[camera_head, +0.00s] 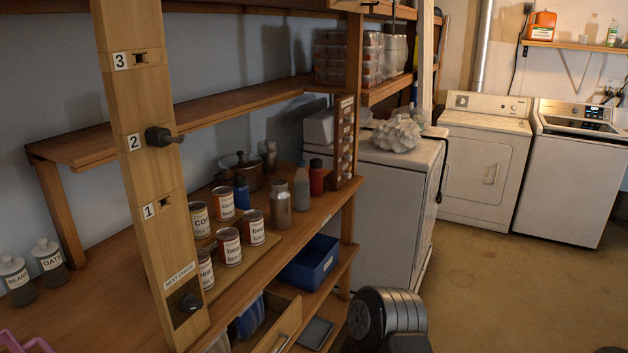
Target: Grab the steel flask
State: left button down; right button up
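A grey metallic bottle (279,210) with a narrower neck looks like the steel flask. It stands upright near the front edge of the wooden shelf (318,217), between the food cans and a clear bottle. Its full front shows and nothing covers it. A second shiny metallic container (267,154) stands farther back, behind the pot, and is partly hidden. Neither of my grippers shows; only a dark rounded part of my own arm appears at the bottom centre.
Several labelled cans (228,245) stand left of the flask. A clear bottle (301,187) and a red bottle (317,178) stand right of it. A lidded pot (239,171) is behind. A wooden post (150,190) rises in front at left. A blue bin (310,262) sits below.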

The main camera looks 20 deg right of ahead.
aim_at(280, 198)
jog(key=i+l+z, duration=0.15)
jog(key=z, duration=0.25)
jog(key=i+l+z, duration=0.15)
jog(key=z, duration=0.2)
jog(key=i+l+z, duration=0.15)
jog(key=i+l, duration=0.15)
jog(key=i, duration=0.25)
jog(key=i+l+z, duration=0.15)
jog(key=i, duration=0.35)
jog(key=i+l+z, duration=0.15)
jog(key=i, duration=0.4)
jog(key=i+l, duration=0.1)
jog(key=i, duration=0.2)
jog(key=i+l, duration=0.15)
jog(key=i, duration=0.15)
